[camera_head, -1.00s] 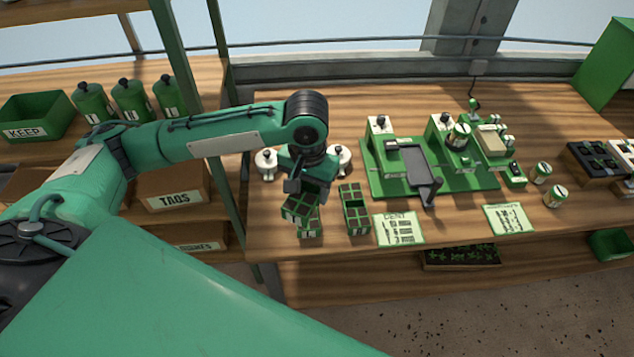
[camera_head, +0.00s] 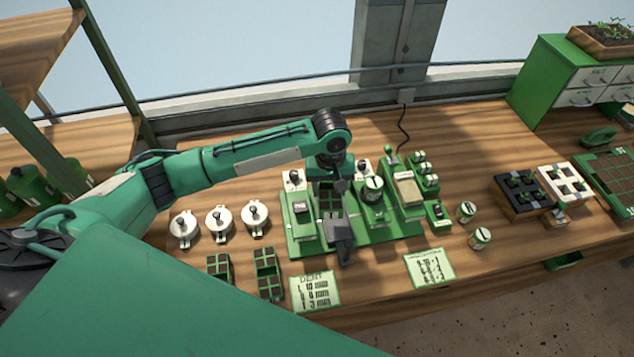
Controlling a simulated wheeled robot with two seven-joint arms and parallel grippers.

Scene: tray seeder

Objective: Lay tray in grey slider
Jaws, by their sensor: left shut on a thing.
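My left gripper (camera_head: 329,184) comes down over the green seeder base (camera_head: 302,245) and is shut on a small green tray (camera_head: 329,203) with dark cells. The tray is over the grey slider (camera_head: 335,231), whose dark grey handle sticks out toward the front. I cannot tell whether the tray touches the slider or hangs just above it. The fingers and part of the slider are hidden by the gripper and the tray. My right gripper is not in view.
Two more green trays (camera_head: 267,273) stand at the front left of the bench. Several white lidded pots (camera_head: 219,223) stand behind them. Two printed cards (camera_head: 315,291) lie at the front edge. Small cans (camera_head: 479,238) and black and white trays (camera_head: 520,194) are to the right.

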